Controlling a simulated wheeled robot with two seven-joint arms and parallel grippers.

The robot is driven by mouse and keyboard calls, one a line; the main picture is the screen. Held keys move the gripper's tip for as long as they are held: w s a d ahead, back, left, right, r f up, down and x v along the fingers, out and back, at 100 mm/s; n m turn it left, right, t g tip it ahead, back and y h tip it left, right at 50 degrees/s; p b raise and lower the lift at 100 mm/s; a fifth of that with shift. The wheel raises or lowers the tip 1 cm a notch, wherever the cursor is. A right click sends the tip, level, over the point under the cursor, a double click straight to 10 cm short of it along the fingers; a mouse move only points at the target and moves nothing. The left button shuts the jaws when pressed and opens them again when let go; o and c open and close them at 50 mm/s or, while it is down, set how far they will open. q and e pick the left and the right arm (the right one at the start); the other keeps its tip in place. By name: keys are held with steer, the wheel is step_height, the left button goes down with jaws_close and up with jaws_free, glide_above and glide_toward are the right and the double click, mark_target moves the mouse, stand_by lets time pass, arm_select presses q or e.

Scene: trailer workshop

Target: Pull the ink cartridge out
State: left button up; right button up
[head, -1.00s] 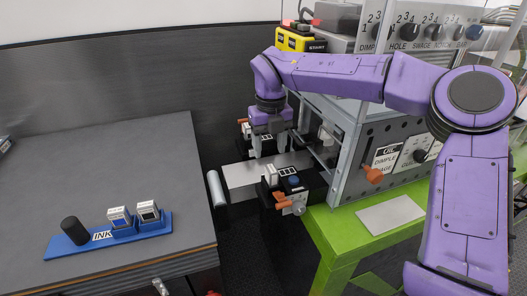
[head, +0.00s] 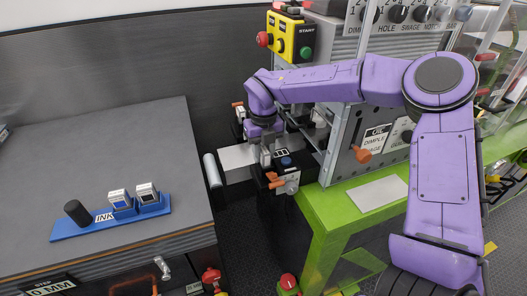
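My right gripper (head: 264,154) reaches down from the purple arm to the near black printing unit, beside the metal strip. In the earlier frame a pale ink cartridge stood upright on that unit. Now the gripper covers that spot, so the cartridge is mostly hidden, and I cannot tell whether the fingers are closed on it. The near unit (head: 286,175) has a blue knob and an orange lever. A blue ink tray (head: 85,229) on the dark bench holds two cartridges (head: 120,200) (head: 147,193) and a black cylinder (head: 77,212). My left gripper is not in view.
A grey machine cabinet (head: 341,150) with dials stands close on the right, on a green stand (head: 330,205). A yellow button box (head: 291,36) is behind. A pale roller (head: 213,170) lies beside the bench edge. The dark bench top (head: 90,150) is mostly clear.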

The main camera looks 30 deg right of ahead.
jaws_close()
steer(key=shift+r+p, duration=0.7)
steer(key=shift+r, duration=0.05)
stand_by(0.4)
steer(key=shift+r+p, duration=2.05)
steer(key=shift+r, duration=0.5)
steer(key=shift+r+p, duration=1.35)
steer(key=shift+r, duration=0.2)
steer(key=shift+f, duration=0.1)
